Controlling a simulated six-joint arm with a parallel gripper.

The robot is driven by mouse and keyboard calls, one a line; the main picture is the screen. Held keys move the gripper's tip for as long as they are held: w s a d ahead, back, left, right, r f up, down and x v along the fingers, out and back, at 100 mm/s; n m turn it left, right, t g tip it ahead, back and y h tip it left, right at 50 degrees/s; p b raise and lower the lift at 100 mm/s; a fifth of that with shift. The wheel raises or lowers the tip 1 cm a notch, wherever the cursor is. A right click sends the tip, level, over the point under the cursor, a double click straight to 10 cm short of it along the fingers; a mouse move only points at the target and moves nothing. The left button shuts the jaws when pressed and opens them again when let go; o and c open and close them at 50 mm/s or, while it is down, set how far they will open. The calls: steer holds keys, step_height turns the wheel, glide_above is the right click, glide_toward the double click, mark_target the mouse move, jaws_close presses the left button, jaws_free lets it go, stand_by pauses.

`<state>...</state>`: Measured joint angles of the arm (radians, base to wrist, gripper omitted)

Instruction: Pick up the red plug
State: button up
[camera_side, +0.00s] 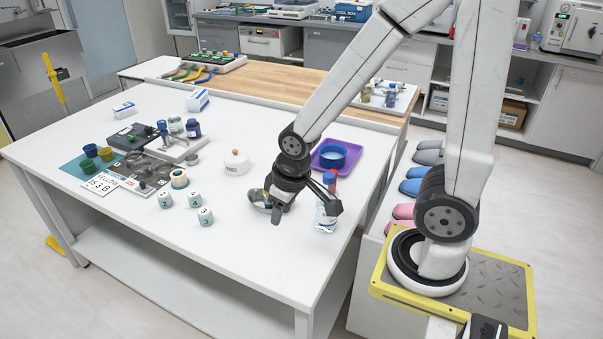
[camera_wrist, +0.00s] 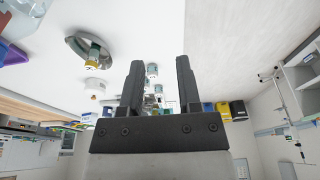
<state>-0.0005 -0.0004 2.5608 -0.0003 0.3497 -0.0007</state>
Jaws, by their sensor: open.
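The only clearly red part near my gripper in the side view is a red top (camera_side: 329,177) above a clear, labelled bottle (camera_side: 325,222). I cannot tell whether this top is the red plug. My gripper (camera_side: 305,210) is over the table's near right part, with its jaws apart and one finger overlapping the bottle in the picture. In the wrist view the two dark fingers (camera_wrist: 160,68) are spread with nothing held between them. A small reddish patch (camera_wrist: 5,19) shows at that view's top left edge, too cut off to identify.
A metal dish (camera_side: 257,196) is partly hidden behind my gripper. A purple tray (camera_side: 340,148) with a blue bowl (camera_side: 333,156) stands beyond. The table's near left top is clear.

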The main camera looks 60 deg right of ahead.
stand_by(0.4)
steer(key=o, duration=0.5)
steer(key=shift+c, duration=0.2)
steer(key=shift+r, duration=0.1)
steer(key=shift+w+v, duration=0.55)
steer(key=shift+v, duration=1.8)
steer(key=w+d+n+g+h, duration=0.3)
steer(key=d+n+g+h, duration=0.25)
steer(key=d, duration=0.85)
steer(key=w+d+n+g+h, duration=0.35)
steer(key=d+n+h, duration=0.25)
steer(key=d, duration=0.7)
steer(key=shift+g, duration=0.4)
steer(key=f, duration=1.8)
steer(key=shift+s+d+f, duration=0.2)
steer(key=shift+s+d, duration=0.05)
steer(key=shift+s, duration=0.05)
steer(key=shift+f, duration=0.5)
